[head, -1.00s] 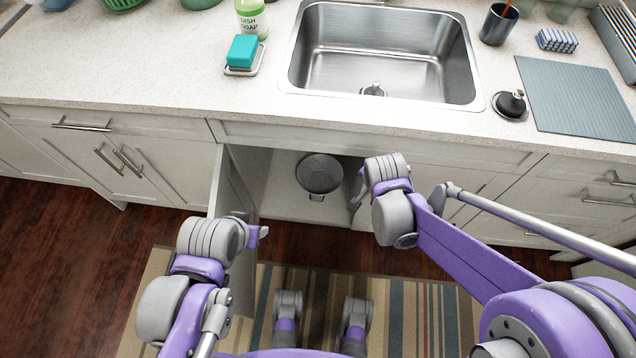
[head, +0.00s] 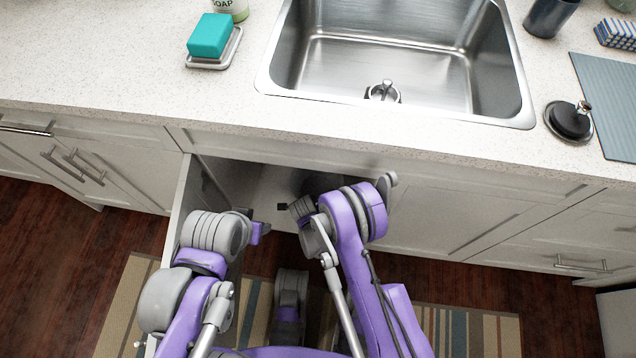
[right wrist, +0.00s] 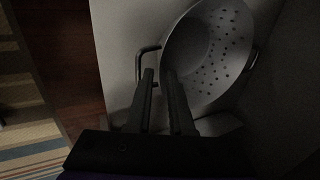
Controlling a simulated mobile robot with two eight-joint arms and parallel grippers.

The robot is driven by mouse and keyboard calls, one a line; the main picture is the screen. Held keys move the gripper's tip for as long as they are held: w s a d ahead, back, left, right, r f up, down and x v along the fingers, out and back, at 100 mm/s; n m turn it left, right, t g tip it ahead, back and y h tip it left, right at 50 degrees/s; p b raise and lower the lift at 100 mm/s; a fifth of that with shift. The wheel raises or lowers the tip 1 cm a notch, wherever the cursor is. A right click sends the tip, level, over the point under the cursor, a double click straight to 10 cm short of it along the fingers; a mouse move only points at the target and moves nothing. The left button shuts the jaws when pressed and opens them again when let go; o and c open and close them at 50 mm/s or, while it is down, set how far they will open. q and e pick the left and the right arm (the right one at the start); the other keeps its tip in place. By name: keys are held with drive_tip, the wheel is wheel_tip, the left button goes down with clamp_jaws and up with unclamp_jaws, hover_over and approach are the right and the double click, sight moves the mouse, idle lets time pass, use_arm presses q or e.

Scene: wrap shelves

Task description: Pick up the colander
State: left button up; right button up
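The grey metal colander (right wrist: 225,40), with small holes and wire handles, sits on the floor of the open cabinet under the sink. In the head view only a dark part of the colander (head: 320,184) shows behind my right arm. My right gripper (right wrist: 160,72) is open, its two fingers apart at the colander's near rim and wire handle. One finger overlaps the handle and the other overlaps the bowl's edge; contact is unclear. In the head view my right gripper (head: 290,207) reaches into the cabinet opening. My left gripper (head: 260,232) is by the open cabinet door, fingers unclear.
The open cabinet door (head: 186,205) stands left of the opening. The counter edge (head: 300,135) and sink (head: 400,60) are above it. A closed door (head: 440,215) bounds the opening on the right. A striped rug (head: 120,300) lies on the wooden floor.

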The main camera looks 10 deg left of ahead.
drive_tip(key=shift+b+x, duration=1.1)
drive_tip(key=shift+x, duration=3.5)
drive_tip(key=shift+c, duration=0.2)
clamp_jaws()
drive_tip(key=shift+r, duration=0.1)
